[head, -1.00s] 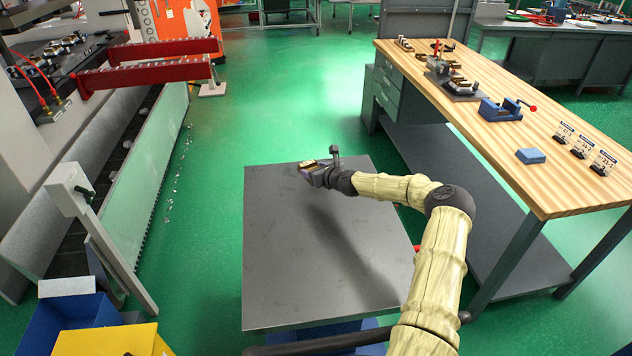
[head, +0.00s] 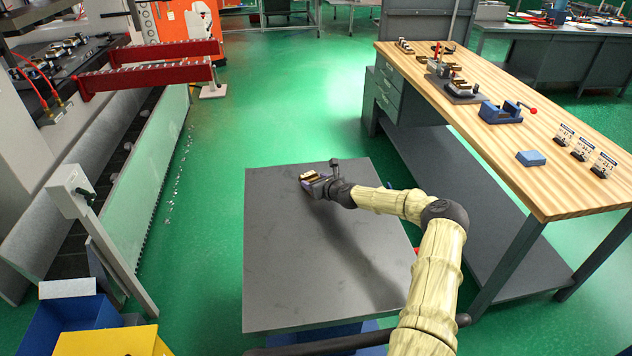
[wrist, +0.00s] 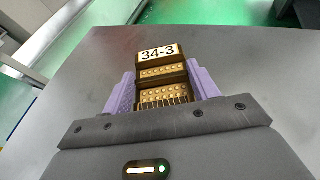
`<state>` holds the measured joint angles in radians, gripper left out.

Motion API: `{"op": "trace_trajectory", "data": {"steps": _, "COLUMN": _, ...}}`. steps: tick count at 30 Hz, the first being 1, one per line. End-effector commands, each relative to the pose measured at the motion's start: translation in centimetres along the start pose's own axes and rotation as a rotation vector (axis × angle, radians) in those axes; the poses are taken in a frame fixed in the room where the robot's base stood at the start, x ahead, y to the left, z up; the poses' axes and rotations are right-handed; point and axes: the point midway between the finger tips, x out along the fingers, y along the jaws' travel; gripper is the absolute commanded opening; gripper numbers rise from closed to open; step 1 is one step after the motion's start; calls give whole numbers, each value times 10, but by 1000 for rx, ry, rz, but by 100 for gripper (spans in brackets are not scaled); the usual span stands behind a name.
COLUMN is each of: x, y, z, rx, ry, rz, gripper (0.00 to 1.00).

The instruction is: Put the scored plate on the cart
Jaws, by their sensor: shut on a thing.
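My gripper (head: 312,186) is over the far part of the grey cart top (head: 290,270) in the head view. In the wrist view its purple fingers (wrist: 163,88) are shut on a brass plate (wrist: 160,73) marked 34-3, with rows of round studs and a comb of fine lines near the palm. The plate also shows in the head view (head: 307,176), jutting past the fingertips. It looks low over the cart top; I cannot tell whether it touches. The plate's underside and the part between the fingers are hidden.
The cart top is otherwise bare. A wooden workbench (head: 530,150) at the right holds a blue vise (head: 500,112), a blue block (head: 531,158), labelled stands (head: 582,148) and brass pieces. A press with red bars (head: 150,76) stands left. Blue and yellow bins (head: 105,342) are front left.

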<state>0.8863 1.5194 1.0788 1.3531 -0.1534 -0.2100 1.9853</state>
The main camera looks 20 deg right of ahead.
Motion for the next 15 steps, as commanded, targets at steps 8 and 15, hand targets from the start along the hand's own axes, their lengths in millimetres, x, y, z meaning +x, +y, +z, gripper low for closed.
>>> {"op": "trace_trajectory", "data": {"steps": 8, "x": 0, "y": 0, "z": -1, "rx": 1, "ry": 0, "rz": 0, "gripper": 81}}
{"op": "trace_trajectory", "data": {"steps": 15, "x": -1, "y": 0, "z": 1, "rx": 0, "ry": 0, "rz": 0, "gripper": 81}}
